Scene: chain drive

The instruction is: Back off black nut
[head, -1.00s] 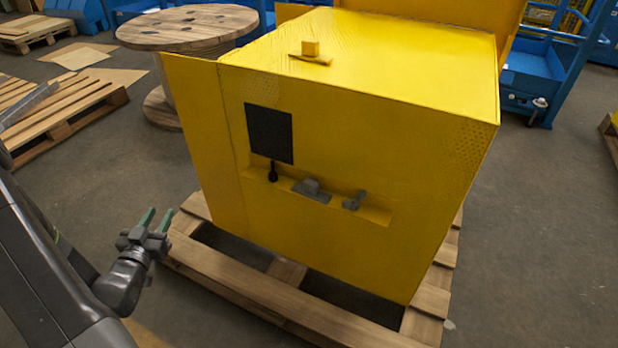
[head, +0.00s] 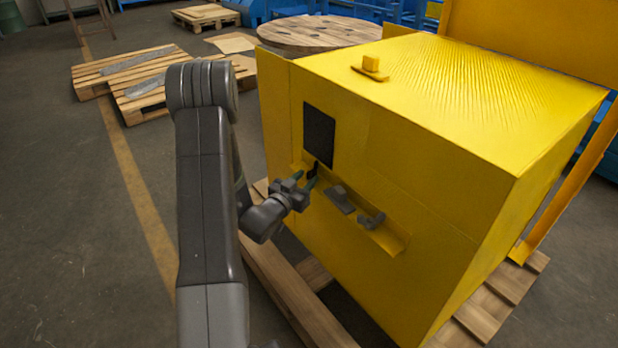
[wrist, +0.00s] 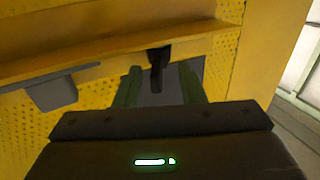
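The yellow cabinet (head: 440,200) has a dark square panel or opening (head: 319,135) and a ledge below it. A black tool-like piece (head: 312,170) stands at the ledge's left end; the wrist view shows it too (wrist: 157,68). My gripper (head: 304,180) is in front of this piece. In the wrist view its green fingers (wrist: 159,88) are spread apart, with the black piece in line between them and visible gaps on both sides. I cannot tell whether the fingertips reach around it. I cannot make out a separate black nut.
A grey block (head: 340,199) and a grey bracket-like part (head: 372,221) sit on the ledge (head: 397,242) to the right. A yellow part (head: 371,67) is on the cabinet top. The cabinet stands on a wooden pallet (head: 480,312). Open floor (head: 90,230) lies to the left.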

